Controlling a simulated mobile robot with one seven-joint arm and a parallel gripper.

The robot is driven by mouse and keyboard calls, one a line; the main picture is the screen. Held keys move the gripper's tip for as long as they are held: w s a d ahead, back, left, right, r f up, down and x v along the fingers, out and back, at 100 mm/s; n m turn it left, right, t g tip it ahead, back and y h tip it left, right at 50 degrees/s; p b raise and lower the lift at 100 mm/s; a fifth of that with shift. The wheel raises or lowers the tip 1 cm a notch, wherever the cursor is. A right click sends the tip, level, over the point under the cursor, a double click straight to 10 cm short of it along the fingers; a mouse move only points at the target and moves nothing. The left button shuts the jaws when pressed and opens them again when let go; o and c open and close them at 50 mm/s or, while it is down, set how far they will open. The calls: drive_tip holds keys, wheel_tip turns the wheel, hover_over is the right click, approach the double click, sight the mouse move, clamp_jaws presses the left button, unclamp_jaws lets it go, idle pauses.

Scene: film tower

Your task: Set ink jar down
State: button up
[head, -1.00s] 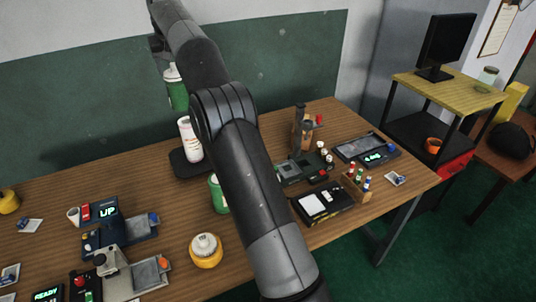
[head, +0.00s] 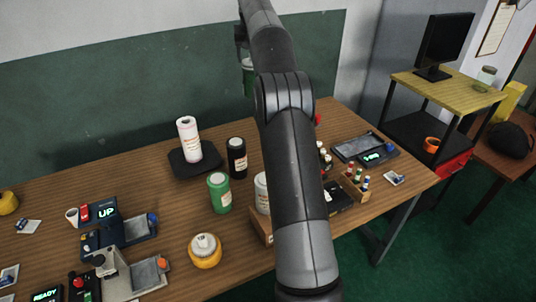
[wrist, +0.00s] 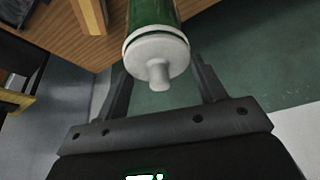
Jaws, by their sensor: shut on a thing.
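My gripper (wrist: 160,62) is shut on a green jar with a white knobbed cap, the ink jar (wrist: 152,12). In the wrist view its fingers lie on either side of the jar, with the cap end toward the camera. In the head view, part of the held jar (head: 248,80) shows left of my arm, in the air against the green wall band. My arm hides the rest of it, and the fingers are hardly visible there. The wooden table (head: 150,175) is below.
A white roll (head: 188,140) stands on a black mat (head: 181,168). My arm covers items at right.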

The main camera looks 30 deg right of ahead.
drive_tip(key=s+d, duration=0.2)
drive_tip(key=d, duration=0.3)
wheel_tip(320, 180, down, 28)
drive_tip(key=shift+m, duration=0.4)
idle(0.6)
drive_tip(key=shift+w, duration=0.1)
drive_tip(key=o, duration=1.7)
drive_tip(key=shift+f, duration=0.15)
drive_tip(key=shift+c, duration=0.2)
